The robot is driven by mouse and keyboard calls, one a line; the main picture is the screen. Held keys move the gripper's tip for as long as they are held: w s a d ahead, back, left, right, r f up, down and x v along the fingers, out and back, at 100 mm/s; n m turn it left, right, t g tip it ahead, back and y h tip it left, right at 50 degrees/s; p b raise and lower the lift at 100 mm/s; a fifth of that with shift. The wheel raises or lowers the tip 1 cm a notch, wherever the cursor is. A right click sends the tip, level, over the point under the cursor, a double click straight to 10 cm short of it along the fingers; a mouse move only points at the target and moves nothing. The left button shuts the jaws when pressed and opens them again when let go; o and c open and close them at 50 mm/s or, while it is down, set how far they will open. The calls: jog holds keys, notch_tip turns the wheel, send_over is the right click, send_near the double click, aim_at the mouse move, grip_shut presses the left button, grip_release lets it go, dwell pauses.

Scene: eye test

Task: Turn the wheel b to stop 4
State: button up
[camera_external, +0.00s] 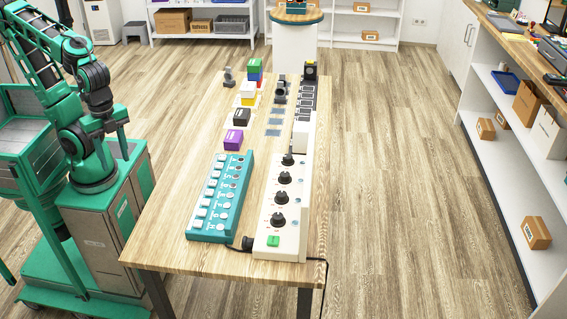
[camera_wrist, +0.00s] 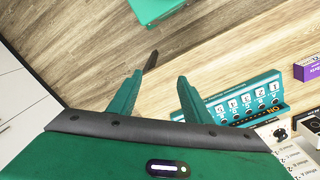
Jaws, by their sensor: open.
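The cream control panel (camera_external: 262,232) lies along the right side of the table, with several black knobs in a row: the nearest knob (camera_external: 278,219), one behind it (camera_external: 281,198), another (camera_external: 285,177) and the farthest (camera_external: 288,159). Their letters and stop marks are too small to read, so I cannot tell which is wheel b. One black knob also shows at the right of the wrist view (camera_wrist: 280,132). My gripper (camera_wrist: 159,77) is open and empty, its two teal fingers apart. In the external view my arm is at the left, off the panel, touching nothing there.
A teal panel (camera_external: 219,197) with several buttons lies left of the cream panel. Behind it stand a purple block (camera_external: 233,140) and other coloured blocks. A black cable (camera_external: 322,275) hangs at the table's right edge. The table's (camera_external: 178,215) left side is clear.

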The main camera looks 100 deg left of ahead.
jog(key=w+d+r+m+h, duration=0.1)
jog(key=w+r+m, duration=0.2)
jog(key=w, duration=0.9)
jog(key=m+y, duration=0.1)
jog(key=m, duration=1.2)
send_over(286, 174)
notch_tip(286, 174, down, 8)
jog(key=r, duration=0.1)
notch_tip(286, 174, down, 11)
jog(key=shift+s+a+r, duration=0.1)
jog(key=shift+a, duration=0.05)
jog(key=c, duration=1.1)
